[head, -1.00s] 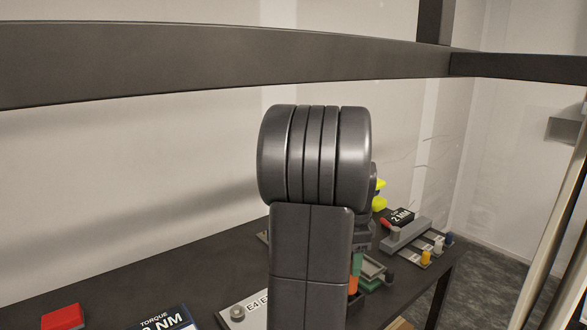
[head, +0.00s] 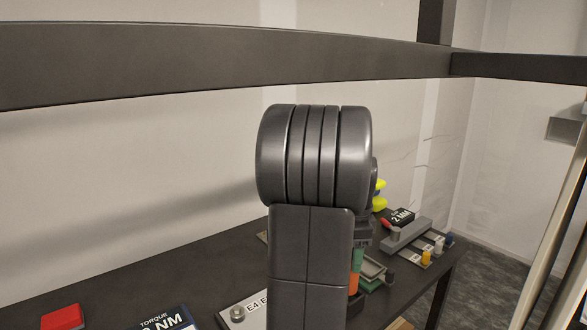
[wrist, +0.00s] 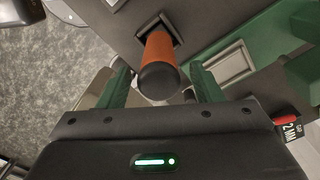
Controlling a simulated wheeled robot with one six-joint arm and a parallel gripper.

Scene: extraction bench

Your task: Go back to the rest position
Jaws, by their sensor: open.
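In the wrist view my gripper (wrist: 164,84) is open, with one green finger on each side of an orange handle (wrist: 159,52) with a dark round end. The handle stands in a dark square holder. I cannot tell whether either finger touches it. In the head view my arm covers most of the gripper. A bit of the orange handle (head: 354,283) shows just right of the arm, low over the bench.
The dark bench (head: 190,268) runs along the wall. On it are a red block (head: 64,316), a torque sign (head: 165,320), a label plate (head: 240,308), a green-edged tray (head: 376,272) and a grey rack (head: 408,236). A dark beam (head: 220,62) crosses above.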

